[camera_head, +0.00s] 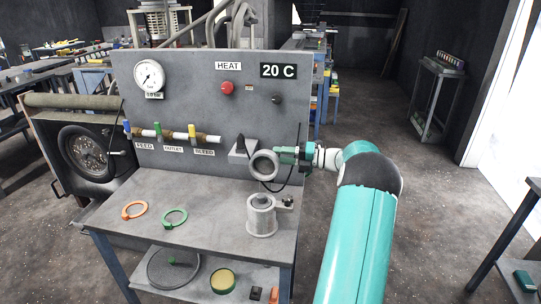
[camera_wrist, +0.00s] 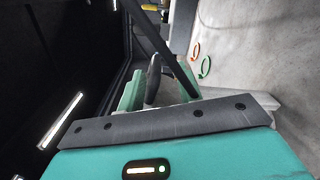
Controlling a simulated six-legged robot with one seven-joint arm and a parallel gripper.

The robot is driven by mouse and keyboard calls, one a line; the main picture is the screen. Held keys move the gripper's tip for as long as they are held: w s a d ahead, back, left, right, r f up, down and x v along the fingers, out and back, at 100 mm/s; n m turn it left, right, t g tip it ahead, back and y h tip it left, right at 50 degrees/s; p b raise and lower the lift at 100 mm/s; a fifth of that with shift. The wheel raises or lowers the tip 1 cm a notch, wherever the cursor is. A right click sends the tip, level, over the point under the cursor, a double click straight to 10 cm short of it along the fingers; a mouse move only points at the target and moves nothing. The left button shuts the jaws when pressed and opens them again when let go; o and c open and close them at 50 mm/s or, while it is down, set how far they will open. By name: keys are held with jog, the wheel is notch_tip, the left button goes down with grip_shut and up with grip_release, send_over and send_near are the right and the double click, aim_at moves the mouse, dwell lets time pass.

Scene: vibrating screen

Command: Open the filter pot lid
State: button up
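A grey metal pot (camera_head: 262,218) stands upright on the bench, with a smaller round top and a side fitting with a dark knob at its right. Above it, a round grey ring-like part (camera_head: 264,165) faces out in front of the panel; I cannot tell whether it is the pot's lid. My gripper (camera_head: 286,155) is at the right edge of this round part. In the wrist view, my green fingers (camera_wrist: 157,90) have a dark upright piece (camera_wrist: 152,80) between them. A dark bar crosses in front and hides part of the right finger, so any grip is unclear.
The grey panel (camera_head: 180,100) holds a gauge (camera_head: 149,75), a red knob (camera_head: 227,88) and several pipe valves. An orange ring (camera_head: 134,210) and a green ring (camera_head: 174,218) lie on the bench (camera_head: 215,200). The lower shelf holds a yellow-topped round part (camera_head: 222,281).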

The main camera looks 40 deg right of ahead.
jog(key=v, duration=0.9)
jog(key=shift+s, duration=0.1)
